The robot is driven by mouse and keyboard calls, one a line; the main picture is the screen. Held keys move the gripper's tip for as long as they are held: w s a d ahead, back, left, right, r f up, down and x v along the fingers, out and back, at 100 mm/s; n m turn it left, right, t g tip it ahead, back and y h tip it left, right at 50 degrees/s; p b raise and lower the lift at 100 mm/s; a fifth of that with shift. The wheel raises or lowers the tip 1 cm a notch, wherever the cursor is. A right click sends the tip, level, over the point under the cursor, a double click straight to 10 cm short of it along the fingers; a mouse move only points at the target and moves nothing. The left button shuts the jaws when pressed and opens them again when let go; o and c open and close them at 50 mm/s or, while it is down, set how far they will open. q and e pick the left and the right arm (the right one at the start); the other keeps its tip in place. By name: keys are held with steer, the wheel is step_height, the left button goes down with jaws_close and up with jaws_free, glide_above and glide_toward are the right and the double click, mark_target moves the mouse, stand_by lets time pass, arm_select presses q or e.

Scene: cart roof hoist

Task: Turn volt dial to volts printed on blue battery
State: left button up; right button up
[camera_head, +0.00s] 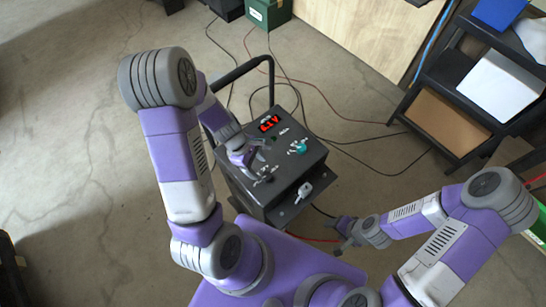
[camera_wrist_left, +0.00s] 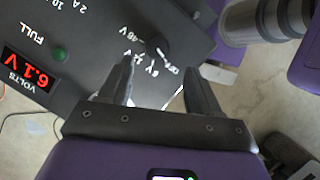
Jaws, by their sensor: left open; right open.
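The dark charger box (camera_head: 285,170) stands in front of me. It has a red display (camera_head: 268,123), and the left wrist view shows the display (camera_wrist_left: 33,68) reading 6.1 V above the word VOLTS. The black volt dial (camera_wrist_left: 157,48) has OFF, 6 V and other volt marks around it, partly blurred; its pointer setting is unclear. My left gripper (camera_wrist_left: 153,78) is open, its fingertips just short of the dial, one toward each side. It is over the box in the head view (camera_head: 251,158). My right gripper (camera_head: 345,234) is open, empty and right of the box. No blue battery is identifiable.
A teal knob (camera_head: 299,147) sits on the panel, and a green light (camera_wrist_left: 60,54) marked FULL is beside the display. A grey clamp (camera_head: 304,191) is at the box's front. Cables cross the floor. A dark shelf (camera_head: 450,75) stands at the right.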

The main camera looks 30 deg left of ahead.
mark_target(267, 176)
arm_select(q)
steer(key=shift+w+d+f+b, duration=0.15)
steer(key=shift+w+f+b, duration=0.3)
steer(key=shift+w+f, duration=0.15)
steer(key=b+x, duration=0.1)
steer(key=x, duration=0.1)
steer(key=b+x, duration=0.1)
steer(key=x, duration=0.1)
steer(key=b+x, duration=0.1)
steer(key=x, duration=0.1)
steer(key=shift+s+r, duration=0.1)
steer(key=shift+s, duration=0.2)
steer(key=shift+d, duration=0.1)
arm_select(e)
step_height(267, 176, down, 4)
steer(key=shift+w, duration=0.1)
arm_select(q)
steer(key=c, duration=1)
arm_select(e)
steer(key=shift+r, duration=0.15)
